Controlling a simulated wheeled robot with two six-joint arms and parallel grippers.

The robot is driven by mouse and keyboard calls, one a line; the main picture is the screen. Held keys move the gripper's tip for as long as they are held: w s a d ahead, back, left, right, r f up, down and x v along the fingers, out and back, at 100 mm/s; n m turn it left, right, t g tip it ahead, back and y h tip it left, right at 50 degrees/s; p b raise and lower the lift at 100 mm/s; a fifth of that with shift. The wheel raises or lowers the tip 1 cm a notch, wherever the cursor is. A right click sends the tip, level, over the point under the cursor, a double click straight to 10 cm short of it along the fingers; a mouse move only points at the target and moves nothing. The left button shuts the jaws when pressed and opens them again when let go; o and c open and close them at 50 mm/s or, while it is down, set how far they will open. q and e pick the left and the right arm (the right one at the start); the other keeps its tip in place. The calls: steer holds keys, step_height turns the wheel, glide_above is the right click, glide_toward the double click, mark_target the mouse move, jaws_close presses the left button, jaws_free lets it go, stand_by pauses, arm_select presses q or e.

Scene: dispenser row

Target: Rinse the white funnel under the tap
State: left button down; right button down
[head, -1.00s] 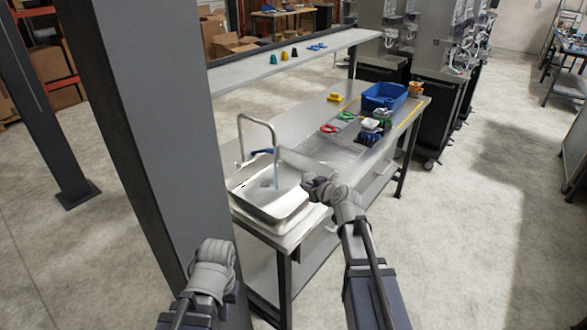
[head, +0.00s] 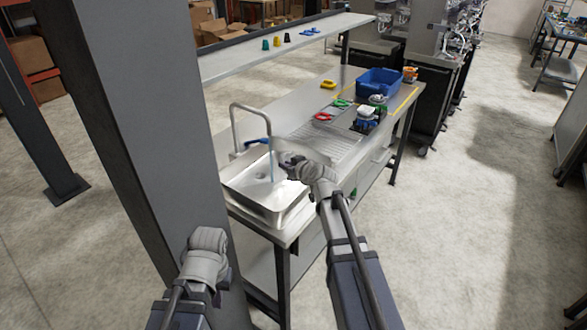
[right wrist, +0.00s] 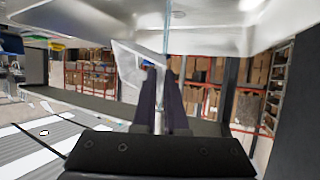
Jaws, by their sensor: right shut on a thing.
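The steel tap (head: 236,125) arches over the sink (head: 238,196), and a thin blue stream of water (head: 271,165) falls from it into the basin. My right gripper (head: 288,163) is at the sink's right side, close beside the stream. In the right wrist view its dark fingers (right wrist: 162,80) are shut on a pale, see-through piece (right wrist: 128,62), which I take for the white funnel. The fingers hide part of it, and I cannot tell whether the water touches it. My left gripper (head: 207,240) is low in front of the grey pillar, away from the sink; its fingers are not clear.
A grey pillar (head: 110,130) stands left of the sink. The bench holds a drain rack (head: 325,140), red and green tools, a blue bin (head: 380,82) and a yellow part (head: 328,84). A shelf (head: 280,50) with small coloured cones runs behind.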

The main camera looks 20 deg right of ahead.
steer(key=w+a, duration=0.3)
steer(key=w, duration=0.2)
steer(key=shift+a+f, duration=0.25)
steer(key=shift+a, duration=0.15)
steer(key=shift+s, duration=0.15)
stand_by(3.2)
steer(key=s+d+r+p, duration=0.1)
steer(key=s+d, duration=0.4)
steer(key=s, duration=0.2)
steer(key=shift+d+r, duration=0.25)
steer(key=shift+d, duration=0.05)
steer(key=shift+a, duration=0.15)
stand_by(0.3)
